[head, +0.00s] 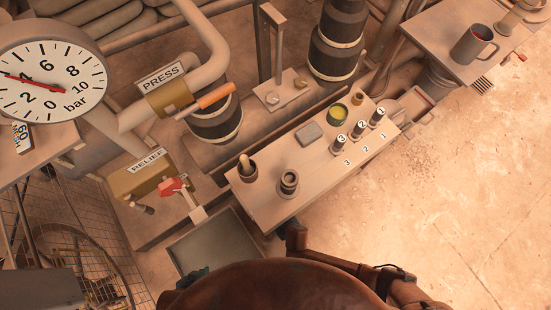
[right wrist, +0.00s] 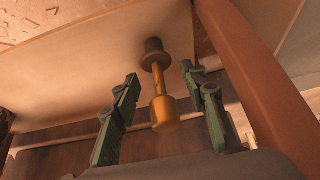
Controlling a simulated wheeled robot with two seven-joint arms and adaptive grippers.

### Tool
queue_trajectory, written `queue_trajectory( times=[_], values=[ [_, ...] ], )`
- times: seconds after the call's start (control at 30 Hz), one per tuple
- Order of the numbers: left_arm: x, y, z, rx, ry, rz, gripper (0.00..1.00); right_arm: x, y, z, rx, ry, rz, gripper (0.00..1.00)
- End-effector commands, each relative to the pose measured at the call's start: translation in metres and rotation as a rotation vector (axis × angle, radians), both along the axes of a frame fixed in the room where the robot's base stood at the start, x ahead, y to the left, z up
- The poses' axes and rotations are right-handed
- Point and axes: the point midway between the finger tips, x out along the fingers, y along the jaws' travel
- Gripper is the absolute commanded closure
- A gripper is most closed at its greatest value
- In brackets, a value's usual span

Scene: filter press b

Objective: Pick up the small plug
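In the right wrist view, my right gripper (right wrist: 160,88) is open, with a green finger on each side. Between and beyond the fingers is a brass-coloured piece (right wrist: 164,112) with a thin stem, a wide end and a dark round part at its top. It may be the small plug; I cannot tell for sure. No finger visibly touches it. In the head view my right arm comes in from the lower right, and its dark end (head: 297,237) is by the bench's front edge. A green part (head: 193,278) at the bottom may be my left gripper, mostly hidden.
A mug (head: 474,45) stands on another table. Floor at right is open.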

Motion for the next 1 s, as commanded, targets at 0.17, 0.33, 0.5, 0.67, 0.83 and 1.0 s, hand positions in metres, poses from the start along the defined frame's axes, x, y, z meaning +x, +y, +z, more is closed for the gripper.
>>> queue_trajectory(
  times=[0.17,0.33,0.5,0.67,0.83,1.0],
  values=[
    [0.0002,-0.0001,0.0008,0.0,-0.001,0.0,0.6,0.0002,0.0002,0.0011,0.001,-0.001,0.0,0.6],
    [0.0001,0.0001,0.0007,0.0,0.0,0.0,0.6,0.0001,0.0001,0.001,0.001,-0.001,0.0,0.72],
    [0.0,0.0002,0.0007,0.001,0.0,0.0,0.6,0.0001,-0.0001,0.0009,0.001,-0.001,0.0,0.84],
    [0.0,0.0004,0.0005,0.001,0.0,0.0,0.6,-0.0001,-0.0002,0.0008,0.001,-0.001,0.0,0.95],
    [-0.0001,0.0005,0.0006,0.001,0.001,0.0,0.6,-0.0001,-0.0003,0.0008,0.001,-0.001,0.0,1.0],
    [-0.0002,0.0005,0.0006,0.001,0.001,0.0,0.6,0.0,-0.0002,0.001,0.001,-0.001,0.0,1.0]
  ],
)
